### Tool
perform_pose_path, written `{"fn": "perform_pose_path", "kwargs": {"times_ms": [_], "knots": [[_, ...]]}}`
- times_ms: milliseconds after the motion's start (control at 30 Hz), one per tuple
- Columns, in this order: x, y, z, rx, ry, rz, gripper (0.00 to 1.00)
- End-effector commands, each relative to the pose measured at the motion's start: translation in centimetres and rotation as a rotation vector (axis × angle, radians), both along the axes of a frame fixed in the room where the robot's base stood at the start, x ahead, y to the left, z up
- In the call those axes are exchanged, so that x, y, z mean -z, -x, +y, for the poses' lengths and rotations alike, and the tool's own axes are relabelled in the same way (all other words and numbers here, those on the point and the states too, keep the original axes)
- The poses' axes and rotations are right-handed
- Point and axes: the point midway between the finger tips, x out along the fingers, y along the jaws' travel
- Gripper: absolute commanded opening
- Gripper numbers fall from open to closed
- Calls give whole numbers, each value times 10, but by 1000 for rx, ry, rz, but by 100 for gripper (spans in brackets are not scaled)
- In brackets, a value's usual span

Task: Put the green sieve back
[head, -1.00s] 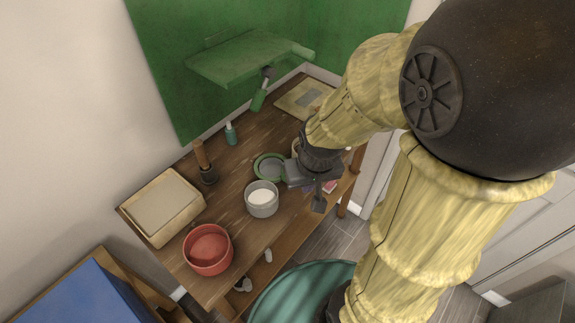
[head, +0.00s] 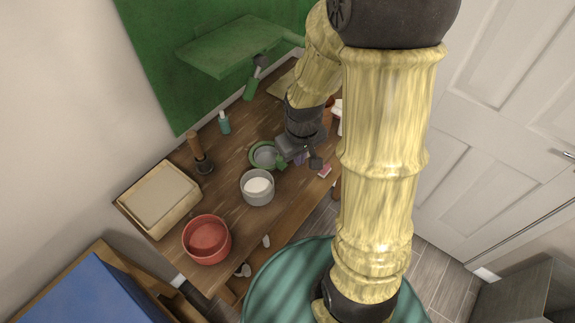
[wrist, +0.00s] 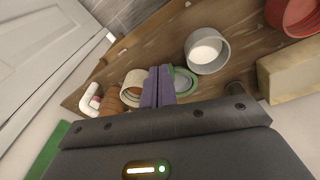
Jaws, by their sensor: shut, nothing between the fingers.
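The green sieve (head: 256,163), a green ring around a grey mesh, lies on the wooden bench top behind the grey pot. It also shows in the wrist view (wrist: 192,77), partly hidden by my fingers. My gripper (head: 299,158) is just right of the sieve in the head view, and the gripper body hides the sieve's right side. In the wrist view my purple fingers (wrist: 158,86) are shut together with nothing between them. They overlap the sieve's edge in the picture; I cannot tell whether they touch it.
A grey pot with white contents (head: 257,188), a red pot (head: 207,240) and a shallow tan box (head: 159,199) stand along the bench. A brown-handled tool (head: 198,150) and a teal bottle (head: 224,123) stand behind. A green shelf (head: 230,47) hangs above.

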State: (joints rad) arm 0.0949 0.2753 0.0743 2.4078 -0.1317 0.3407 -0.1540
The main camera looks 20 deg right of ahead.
Motion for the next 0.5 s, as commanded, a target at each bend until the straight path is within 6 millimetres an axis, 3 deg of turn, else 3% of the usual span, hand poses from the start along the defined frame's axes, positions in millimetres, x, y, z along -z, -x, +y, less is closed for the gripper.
{"fn": "perform_pose_path", "kwargs": {"times_ms": [300, 500], "knots": [[51, -39, -13, -248, -5, 113, 0], [62, -44, -14, -293, -9, 125, 0]]}}
